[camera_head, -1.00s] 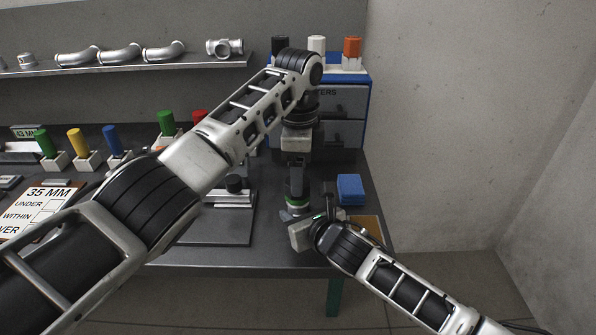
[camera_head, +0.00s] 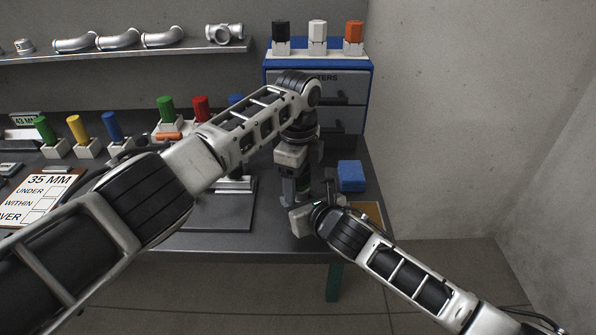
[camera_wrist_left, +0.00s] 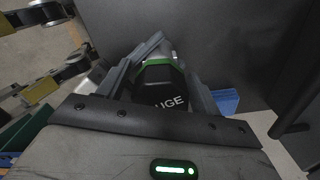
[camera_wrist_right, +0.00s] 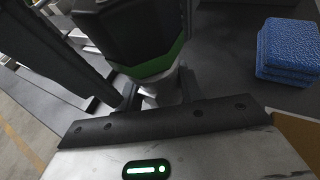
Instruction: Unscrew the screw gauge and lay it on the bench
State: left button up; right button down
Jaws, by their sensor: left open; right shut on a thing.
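The screw gauge, a black body with a green band and white lettering, stands between the open fingers of my left gripper (camera_wrist_left: 155,72) in the left wrist view (camera_wrist_left: 160,88). I cannot tell whether the fingers touch it. In the right wrist view the gauge (camera_wrist_right: 135,35) rises above a silver metal part (camera_wrist_right: 152,94). My right gripper (camera_wrist_right: 155,98) is shut on that part, just below the green band. In the head view both grippers meet near the bench's right front, left above right, and mostly hide the gauge. The bench (camera_head: 270,242) shows bare around them.
A blue sponge-like block (camera_head: 351,176) lies right of the grippers. A dark plate (camera_head: 215,212) with a metal fixture lies left. A blue-framed drawer cabinet (camera_head: 350,88) stands behind.

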jog(key=shift+f, duration=0.1)
pick_arm(q)
jog(key=c, duration=1)
pick_arm(e)
jog(key=shift+d, duration=0.1)
pick_arm(q)
jog(key=n, duration=0.4)
jog(key=shift+s+d, duration=0.1)
jog(key=n, duration=0.2)
jog(key=shift+n, duration=0.4)
